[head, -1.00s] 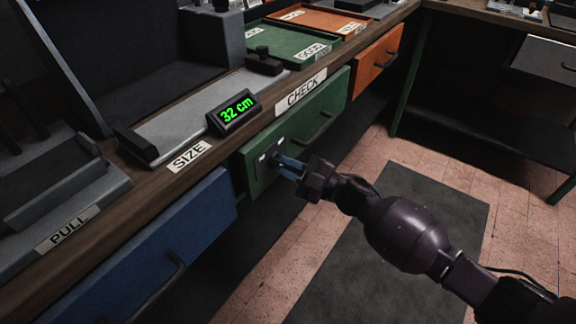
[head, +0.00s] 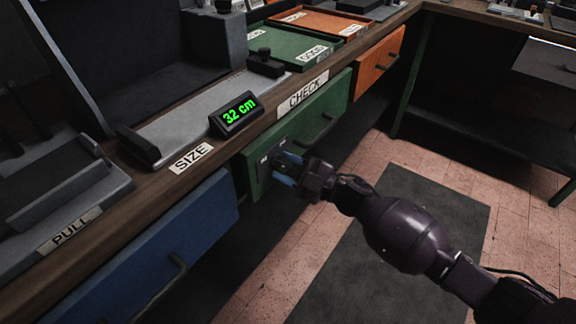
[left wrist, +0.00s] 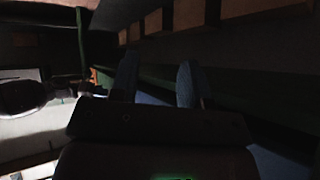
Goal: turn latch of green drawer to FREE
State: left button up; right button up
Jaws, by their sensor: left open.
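The green drawer (head: 322,118) is closed under the bench, below the CHECK label. Its latch plate (head: 264,164) is at the drawer front's left end, with a dark latch part by my right gripper. My right gripper (head: 287,169) is at the latch, its two blue fingers apart, one above the other. The fingers partly hide the latch, so I cannot tell its setting or whether they touch it. My left gripper (left wrist: 157,82) shows only in the left wrist view, open, with nothing seen between its fingers.
A blue drawer (head: 150,255) is at the lower left and an orange drawer (head: 377,65) farther right. A display reading 32 cm (head: 237,114) stands on the bench above.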

jog(key=shift+d+f, duration=0.1)
jog(key=shift+d, duration=0.05)
jog(key=shift+d+f, duration=0.1)
jog(key=shift+d, duration=0.15)
pick_arm(q)
jog(key=shift+s+p, duration=0.2)
jog(key=shift+p, duration=0.2)
pick_arm(e)
jog(key=v, duration=1)
jog(key=shift+s, duration=0.1)
